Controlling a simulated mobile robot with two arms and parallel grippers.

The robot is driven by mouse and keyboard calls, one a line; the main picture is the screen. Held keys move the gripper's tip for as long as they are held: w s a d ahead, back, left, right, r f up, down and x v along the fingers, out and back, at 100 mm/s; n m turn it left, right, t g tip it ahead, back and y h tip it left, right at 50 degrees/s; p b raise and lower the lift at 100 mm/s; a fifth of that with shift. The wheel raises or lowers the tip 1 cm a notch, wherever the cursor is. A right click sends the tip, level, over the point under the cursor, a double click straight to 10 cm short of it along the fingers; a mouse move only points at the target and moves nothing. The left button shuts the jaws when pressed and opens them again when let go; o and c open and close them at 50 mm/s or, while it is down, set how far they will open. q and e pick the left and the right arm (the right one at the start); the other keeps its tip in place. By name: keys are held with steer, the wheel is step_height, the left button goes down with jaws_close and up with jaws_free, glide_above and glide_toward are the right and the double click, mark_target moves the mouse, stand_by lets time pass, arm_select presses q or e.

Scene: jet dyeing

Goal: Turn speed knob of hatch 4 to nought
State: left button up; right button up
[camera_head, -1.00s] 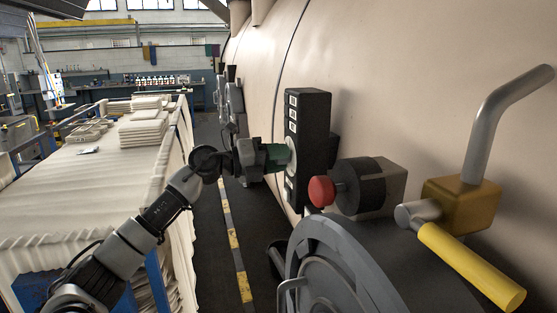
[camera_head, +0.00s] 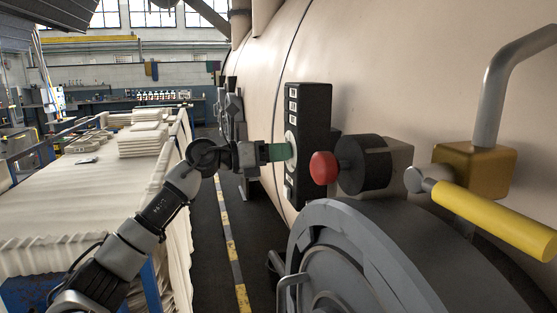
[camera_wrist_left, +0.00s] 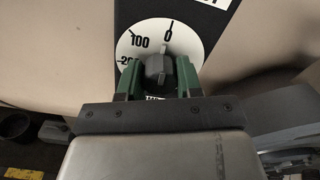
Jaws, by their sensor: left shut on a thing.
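The speed knob (camera_wrist_left: 157,68) is dark grey and sits on a white round dial marked 0, 100 and 200 in the left wrist view. Its upper end points up, close to the 0 mark (camera_wrist_left: 168,37). The dial is on a black upright panel (camera_head: 314,125) on the beige machine wall in the head view. My left gripper (camera_head: 284,152) reaches this panel from the left. Its green fingers are shut on the knob, one on each side, as the left wrist view (camera_wrist_left: 158,76) shows. The fingers hide the dial's lower part. My right gripper is not in view.
A red button (camera_head: 323,167) on a black cylinder stands out right of the panel. A yellow handle (camera_head: 490,217) and a large grey round hatch (camera_head: 345,255) are further right and below. A cloth-covered table (camera_head: 90,200) stands left of the aisle.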

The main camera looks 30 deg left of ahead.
arm_select(q)
steer(key=shift+m, duration=0.5)
steer(key=o, duration=0.9)
steer(key=b+v, duration=0.5)
steer(key=v, duration=0.6)
steer(key=shift+w, duration=0.1)
